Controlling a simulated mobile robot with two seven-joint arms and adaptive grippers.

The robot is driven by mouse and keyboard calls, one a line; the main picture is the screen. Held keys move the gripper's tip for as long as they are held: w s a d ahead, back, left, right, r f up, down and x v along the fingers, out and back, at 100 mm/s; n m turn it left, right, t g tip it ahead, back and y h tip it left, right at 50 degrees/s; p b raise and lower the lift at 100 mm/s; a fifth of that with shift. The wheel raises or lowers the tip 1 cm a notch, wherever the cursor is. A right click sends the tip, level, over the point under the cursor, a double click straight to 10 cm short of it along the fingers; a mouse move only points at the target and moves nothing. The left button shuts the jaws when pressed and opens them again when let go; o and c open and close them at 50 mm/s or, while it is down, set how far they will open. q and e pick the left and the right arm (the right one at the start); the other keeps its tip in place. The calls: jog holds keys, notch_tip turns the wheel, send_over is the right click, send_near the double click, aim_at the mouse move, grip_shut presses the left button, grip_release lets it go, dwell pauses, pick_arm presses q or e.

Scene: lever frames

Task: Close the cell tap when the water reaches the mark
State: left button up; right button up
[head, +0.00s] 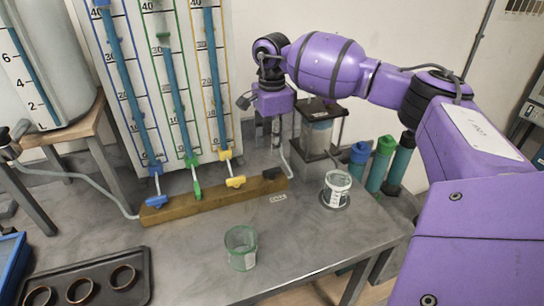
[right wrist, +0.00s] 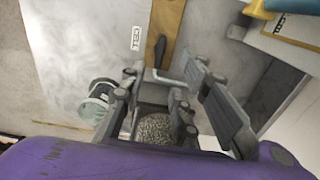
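The cell (head: 318,132), a clear vessel in a dark frame, stands at the back right of the bench; grainy grey material (right wrist: 155,128) shows low in the right wrist view. Its water level and mark cannot be made out. A black tap handle (head: 271,173) sits at the right end of the wooden block; it also shows in the right wrist view (right wrist: 159,50), beside a bent metal piece. My right gripper (head: 276,138) is beside the cell, above that handle. Its fingers (right wrist: 165,76) are apart, with the metal piece seen between them. My left gripper is out of view.
Three graduated tubes with blue, green and yellow taps (head: 235,182) rise from the wooden block (head: 210,202). A clear beaker (head: 336,188) stands near the cell, a green-rimmed one (head: 241,249) in front. A dark tray (head: 130,258) is front left.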

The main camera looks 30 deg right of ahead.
jog(key=shift+r, duration=1.6)
